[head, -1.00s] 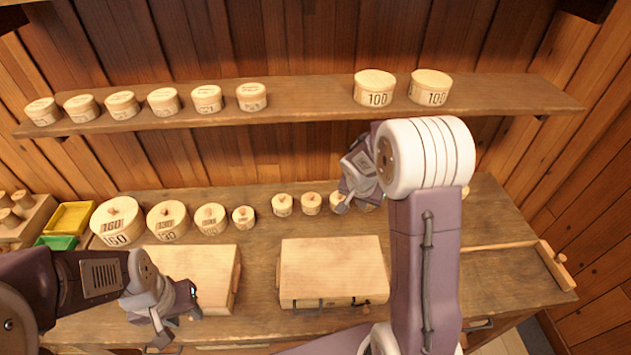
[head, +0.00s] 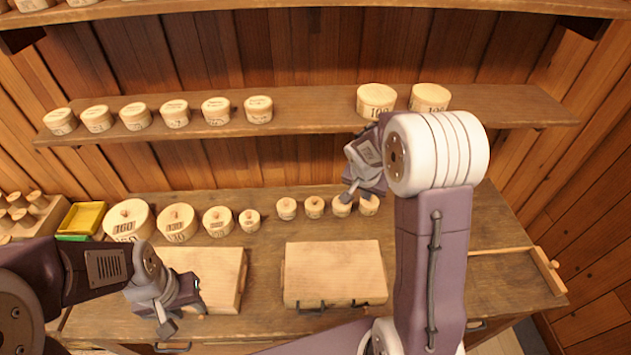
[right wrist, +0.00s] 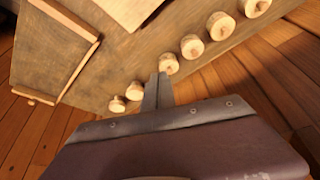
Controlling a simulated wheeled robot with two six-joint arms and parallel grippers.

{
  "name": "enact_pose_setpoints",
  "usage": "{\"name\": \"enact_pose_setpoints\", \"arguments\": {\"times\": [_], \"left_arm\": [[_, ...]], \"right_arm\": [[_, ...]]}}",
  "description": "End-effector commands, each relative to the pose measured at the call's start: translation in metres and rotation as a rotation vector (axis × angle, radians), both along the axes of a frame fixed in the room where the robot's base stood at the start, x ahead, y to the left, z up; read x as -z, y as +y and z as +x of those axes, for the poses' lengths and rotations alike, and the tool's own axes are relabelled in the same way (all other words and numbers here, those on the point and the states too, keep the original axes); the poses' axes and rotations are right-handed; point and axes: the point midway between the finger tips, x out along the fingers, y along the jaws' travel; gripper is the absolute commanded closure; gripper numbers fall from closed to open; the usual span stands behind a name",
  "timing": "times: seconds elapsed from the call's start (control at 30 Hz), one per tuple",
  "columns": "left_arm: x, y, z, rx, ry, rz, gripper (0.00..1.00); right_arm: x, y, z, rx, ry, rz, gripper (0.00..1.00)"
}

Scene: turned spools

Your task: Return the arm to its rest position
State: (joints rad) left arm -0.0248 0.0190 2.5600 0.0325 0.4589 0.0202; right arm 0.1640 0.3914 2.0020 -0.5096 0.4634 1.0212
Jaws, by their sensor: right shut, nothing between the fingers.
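My right gripper (head: 350,192) is shut and empty. In the head view it hangs over the back of the bench, just above a row of small knobbed spools (head: 314,207). In the right wrist view its closed fingers (right wrist: 159,90) point toward the row of spools (right wrist: 192,46), with nothing held. My right arm's upper links stand up at the right of the head view. My left gripper (head: 178,318) is low at the left, by the front of the left wooden board (head: 215,275); its finger gap is not clear.
Lidded round boxes stand on the wall shelf (head: 310,108). Larger knobbed boxes (head: 176,222) and a yellow tray (head: 83,217) are at the bench's left. Another board (head: 333,270) lies mid-bench. A wooden rail (head: 548,268) edges the right, where the bench top is clear.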

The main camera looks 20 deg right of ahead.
Motion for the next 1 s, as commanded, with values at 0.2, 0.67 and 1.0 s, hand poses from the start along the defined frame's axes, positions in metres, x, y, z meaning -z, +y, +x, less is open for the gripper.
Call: {"name": "enact_pose_setpoints", "arguments": {"times": [0.2, 0.67, 1.0], "left_arm": [[0.007, 0.0, 0.0, 0.0, 0.0, 0.0, 0.64], [0.068, 0.0, 0.0, 0.0, 0.0, 0.0, 0.64], [0.068, 0.0, 0.0, 0.0, 0.0, 0.0, 0.64]], "right_arm": [[0.005, 0.004, 0.002, -0.01, -0.005, -0.001, 1.0], [0.086, 0.129, -0.175, -0.62, 0.264, 0.158, 1.0], [0.086, 0.129, -0.174, -0.736, 0.274, 0.133, 1.0]]}}
